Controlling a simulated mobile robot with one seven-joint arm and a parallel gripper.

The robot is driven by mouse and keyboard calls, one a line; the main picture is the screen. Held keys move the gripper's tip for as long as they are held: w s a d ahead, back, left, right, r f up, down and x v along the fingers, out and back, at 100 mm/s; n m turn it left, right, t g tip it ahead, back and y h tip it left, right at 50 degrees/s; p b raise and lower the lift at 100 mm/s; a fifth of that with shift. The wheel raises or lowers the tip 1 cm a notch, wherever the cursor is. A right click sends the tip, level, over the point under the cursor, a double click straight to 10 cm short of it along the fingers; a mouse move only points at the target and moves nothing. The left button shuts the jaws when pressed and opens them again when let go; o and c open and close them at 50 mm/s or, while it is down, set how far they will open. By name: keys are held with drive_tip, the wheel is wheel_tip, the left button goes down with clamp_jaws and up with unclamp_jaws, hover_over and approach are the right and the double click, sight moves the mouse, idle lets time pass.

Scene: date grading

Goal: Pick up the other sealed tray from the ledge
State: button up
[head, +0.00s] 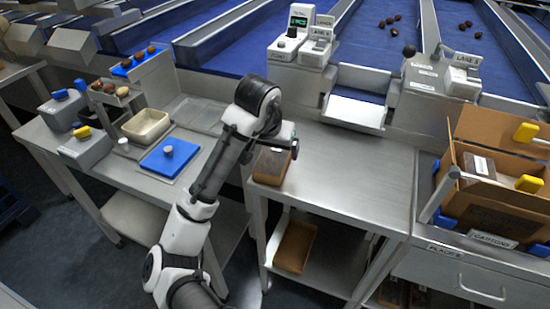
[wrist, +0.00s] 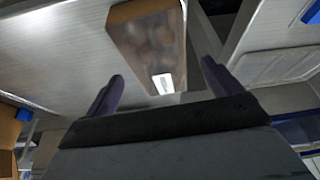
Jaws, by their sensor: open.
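A sealed tray (head: 271,166) with a brown body and clear top lies at the left end of the steel ledge (head: 345,180). In the wrist view the tray (wrist: 148,42) shows dates blurred under its cover and a white label at its near end. My gripper (head: 290,146) is at the tray in the head view, covering part of it. In the wrist view my gripper (wrist: 163,80) is open, with one finger on each side of the tray's near end. I see no grip on it. Another sealed tray (head: 478,164) stands in the open carton (head: 490,205) at right.
The ledge right of the tray is bare. A blue mat (head: 168,158) and a beige bin (head: 146,125) are on the left bench. An empty brown tray (head: 295,246) is on the shelf below. Weighing equipment (head: 300,45) stands behind the ledge.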

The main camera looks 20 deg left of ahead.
sight(275, 153)
drive_tip(key=shift+p+x, duration=0.35)
drive_tip(key=shift+x, duration=1.7)
drive_tip(key=shift+w+r, duration=0.1)
drive_tip(key=shift+w, duration=0.05)
drive_tip(key=c, duration=1.1)
drive_tip(key=shift+c, duration=0.2)
